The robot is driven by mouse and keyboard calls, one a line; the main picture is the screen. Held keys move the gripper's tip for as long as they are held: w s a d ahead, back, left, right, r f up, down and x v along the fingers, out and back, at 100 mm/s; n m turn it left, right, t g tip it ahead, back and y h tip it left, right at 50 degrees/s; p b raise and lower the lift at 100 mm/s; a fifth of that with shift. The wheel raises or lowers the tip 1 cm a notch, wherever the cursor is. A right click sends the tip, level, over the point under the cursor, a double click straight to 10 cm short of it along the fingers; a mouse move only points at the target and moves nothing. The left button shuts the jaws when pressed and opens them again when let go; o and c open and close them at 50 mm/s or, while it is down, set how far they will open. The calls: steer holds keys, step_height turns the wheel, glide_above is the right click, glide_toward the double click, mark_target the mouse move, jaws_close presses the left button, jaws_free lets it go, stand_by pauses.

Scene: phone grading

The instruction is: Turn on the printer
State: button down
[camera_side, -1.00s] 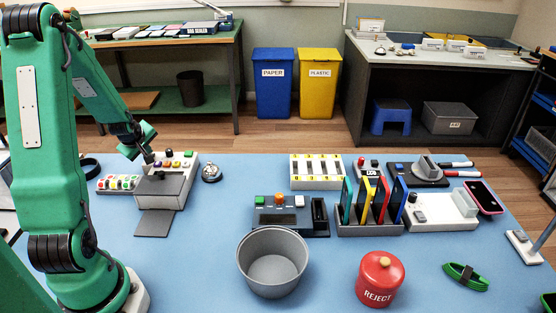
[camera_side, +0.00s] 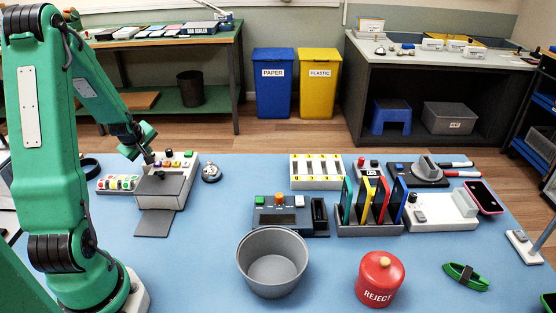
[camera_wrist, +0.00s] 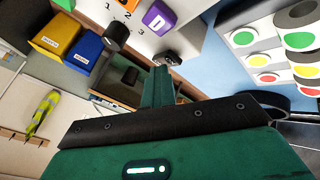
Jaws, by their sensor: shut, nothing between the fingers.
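The printer (camera_side: 160,189), a grey and white box with a dark paper tray in front, stands at the left of the blue table. Its sloped top carries several coloured controls. My gripper (camera_side: 149,157) is shut and empty, tips down at the left end of these controls. In the wrist view, my gripper's fingertips (camera_wrist: 162,72) are close to a small black rocker switch (camera_wrist: 170,58) on the white panel. I cannot tell if they touch it. A black knob (camera_wrist: 116,36) marked 1, 2, 3 and a purple button marked D (camera_wrist: 158,18) are nearby.
A grey bin (camera_side: 272,267), a red REJECT pot (camera_side: 380,279) and a rack of coloured phones (camera_side: 370,225) stand farther right.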

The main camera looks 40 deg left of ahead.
steer(key=shift+s+d+f, duration=0.15)
steer(key=shift+d+f, duration=0.15)
steer(key=shift+f, duration=0.05)
steer(key=shift+r, duration=0.4)
steer(key=shift+r, duration=0.1)
steer(key=shift+a+r, duration=0.15)
steer(key=shift+r, duration=0.2)
steer(key=shift+w+a+r, duration=0.1)
steer(key=shift+w+r, duration=0.05)
steer(key=shift+r, duration=0.95)
steer(key=shift+w+a+r, duration=0.1)
steer(key=shift+w+r, duration=0.05)
steer(key=shift+r, duration=0.95)
